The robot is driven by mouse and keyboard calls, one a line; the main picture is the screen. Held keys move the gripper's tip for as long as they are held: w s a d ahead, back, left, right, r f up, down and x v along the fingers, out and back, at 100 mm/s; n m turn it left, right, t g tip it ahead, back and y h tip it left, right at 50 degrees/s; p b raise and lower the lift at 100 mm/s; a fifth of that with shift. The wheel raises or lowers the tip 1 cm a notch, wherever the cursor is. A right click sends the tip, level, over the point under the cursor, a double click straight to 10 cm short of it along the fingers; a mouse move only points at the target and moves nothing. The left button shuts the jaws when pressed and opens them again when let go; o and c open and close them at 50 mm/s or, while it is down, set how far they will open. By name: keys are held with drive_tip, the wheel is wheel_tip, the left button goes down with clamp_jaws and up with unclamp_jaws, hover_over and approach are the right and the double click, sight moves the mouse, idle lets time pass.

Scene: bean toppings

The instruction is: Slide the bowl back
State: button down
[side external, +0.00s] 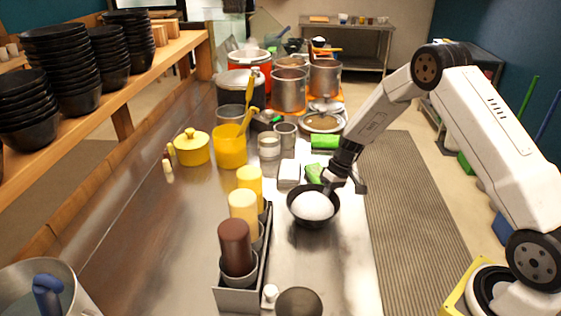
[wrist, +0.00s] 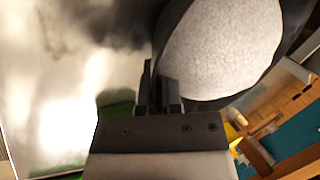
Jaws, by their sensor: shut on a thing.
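A black bowl (side external: 314,219) holding a white, rice-like filling (side external: 312,205) is on the right part of the steel counter in the side external view. My gripper (side external: 338,184) is at the bowl's far right rim, shut on it. In the wrist view the bowl's dark rim (wrist: 172,35) meets the fingers of my gripper (wrist: 160,98), and the white filling (wrist: 220,45) fills the upper right. Whether the bowl rests on the counter or hangs just above it is hard to tell.
A narrow rack (side external: 262,262) with brown and yellow-topped containers stands left of the bowl. Green sponges (side external: 325,142) and a white block (side external: 289,173) lie behind it. Steel pots (side external: 288,90) stand farther back. A dark round item (side external: 299,303) is at the front. The counter (side external: 345,265) is bare at front right.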

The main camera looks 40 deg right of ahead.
drive_tip(key=shift+w+d, duration=0.25)
drive_tip(key=c, duration=0.7)
unclamp_jaws()
drive_tip(key=shift+v, duration=3.95)
